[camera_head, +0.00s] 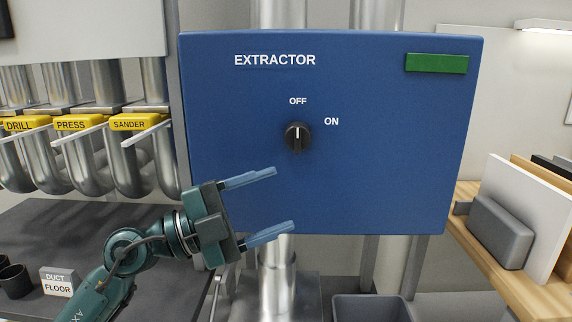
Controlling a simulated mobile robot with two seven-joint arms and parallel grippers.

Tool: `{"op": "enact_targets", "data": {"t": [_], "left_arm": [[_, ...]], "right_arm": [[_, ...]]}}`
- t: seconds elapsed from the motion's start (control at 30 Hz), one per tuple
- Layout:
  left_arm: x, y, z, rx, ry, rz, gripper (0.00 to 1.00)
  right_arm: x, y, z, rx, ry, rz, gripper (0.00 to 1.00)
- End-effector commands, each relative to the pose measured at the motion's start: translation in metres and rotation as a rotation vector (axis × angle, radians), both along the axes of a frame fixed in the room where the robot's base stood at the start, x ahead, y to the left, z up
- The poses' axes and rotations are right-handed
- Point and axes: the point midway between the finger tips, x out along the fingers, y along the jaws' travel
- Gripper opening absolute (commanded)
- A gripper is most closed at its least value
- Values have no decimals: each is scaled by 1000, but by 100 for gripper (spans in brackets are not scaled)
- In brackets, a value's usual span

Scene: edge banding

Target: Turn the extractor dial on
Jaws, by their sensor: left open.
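The extractor dial (297,137) is a round black knob on the front of a blue panel (390,170) lettered EXTRACTOR. Its white pointer line stands straight up, towards the OFF label (298,101). The ON label (331,121) is to the upper right of the knob. My left gripper (284,200) is open and empty, below and slightly left of the dial, with its blue fingers apart and pointing right. It appears in front of the panel's lower part and does not touch the dial. My right gripper is not in view.
A green plate (437,63) is at the panel's upper right. Steel ducts with yellow labelled gates (133,122) stand at the left. A wooden shelf (505,275) with boards is at the right, and a grey bin (372,308) is below. The space before the dial is clear.

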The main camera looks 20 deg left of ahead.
Motion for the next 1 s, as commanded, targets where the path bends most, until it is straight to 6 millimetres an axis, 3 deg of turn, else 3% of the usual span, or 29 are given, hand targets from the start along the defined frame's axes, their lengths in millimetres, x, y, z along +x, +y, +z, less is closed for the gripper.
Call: {"op": "enact_targets", "data": {"t": [0.03, 0.2, 0.3, 0.43, 0.67, 1.0], "left_arm": [[-2, 4, 4, 124, -44, 32, 65], [-1, 40, 35, 372, -70, 271, 65], [-1, 61, 51, 411, -70, 397, 65], [-1, 73, 63, 418, -65, 474, 65], [21, 61, 67, 415, -61, 475, 65], [83, 27, 67, 414, -60, 475, 65]], "right_arm": [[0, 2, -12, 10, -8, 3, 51], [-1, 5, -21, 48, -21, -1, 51], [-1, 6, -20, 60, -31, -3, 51], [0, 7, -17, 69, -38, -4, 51], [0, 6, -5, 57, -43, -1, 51], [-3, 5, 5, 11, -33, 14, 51]]}}
